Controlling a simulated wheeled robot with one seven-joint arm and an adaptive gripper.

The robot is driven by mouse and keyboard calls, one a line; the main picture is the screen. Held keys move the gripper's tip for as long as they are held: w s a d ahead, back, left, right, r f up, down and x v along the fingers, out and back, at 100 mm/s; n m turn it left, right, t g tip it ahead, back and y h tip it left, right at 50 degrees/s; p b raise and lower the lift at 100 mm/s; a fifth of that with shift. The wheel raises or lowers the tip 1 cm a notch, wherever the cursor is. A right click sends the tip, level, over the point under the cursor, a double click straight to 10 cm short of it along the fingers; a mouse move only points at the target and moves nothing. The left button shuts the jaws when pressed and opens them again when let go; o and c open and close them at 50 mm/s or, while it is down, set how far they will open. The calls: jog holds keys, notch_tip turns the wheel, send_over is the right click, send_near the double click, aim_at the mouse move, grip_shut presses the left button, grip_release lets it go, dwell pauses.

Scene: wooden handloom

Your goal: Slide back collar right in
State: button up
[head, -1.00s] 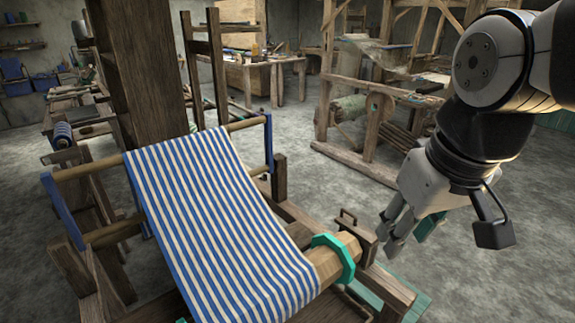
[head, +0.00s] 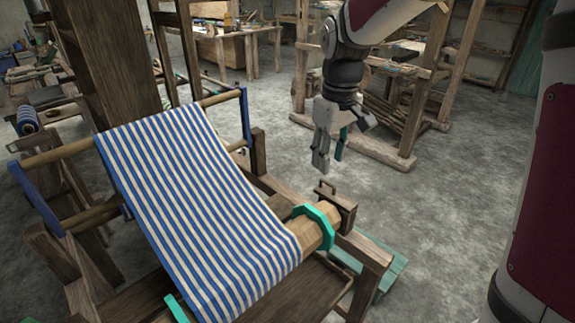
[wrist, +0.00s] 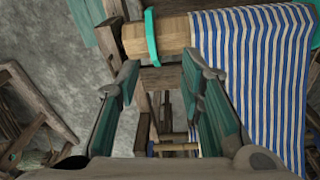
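A teal collar (head: 316,224) sits around the wooden beam (head: 317,238), near its right end and apart from the cloth edge, with bare wood between. In the wrist view the collar (wrist: 151,38) crosses the beam (wrist: 175,37) near the top. Blue-and-white striped cloth (head: 195,195) covers the beam's middle. A second teal piece (head: 176,309) shows at the cloth's lower left, partly cut off. My gripper (head: 330,158) points down, open and empty, above and behind the collar in the head view, touching nothing. Its two teal-padded fingers (wrist: 165,85) stand apart in the wrist view.
Blue side pieces (head: 245,118) and round bars flank the cloth. Another wooden frame (head: 400,115) stands behind my gripper. Grey floor (head: 440,235) is clear to the right.

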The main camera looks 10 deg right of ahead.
jog(key=n+g, duration=0.1)
jog(key=n, duration=0.1)
send_over(314, 210)
notch_tip(314, 210, down, 9)
notch_tip(314, 210, down, 14)
jog(key=shift+r+p, duration=0.1)
jog(key=shift+p, duration=0.75)
jog(key=shift+c, duration=0.6)
grip_shut()
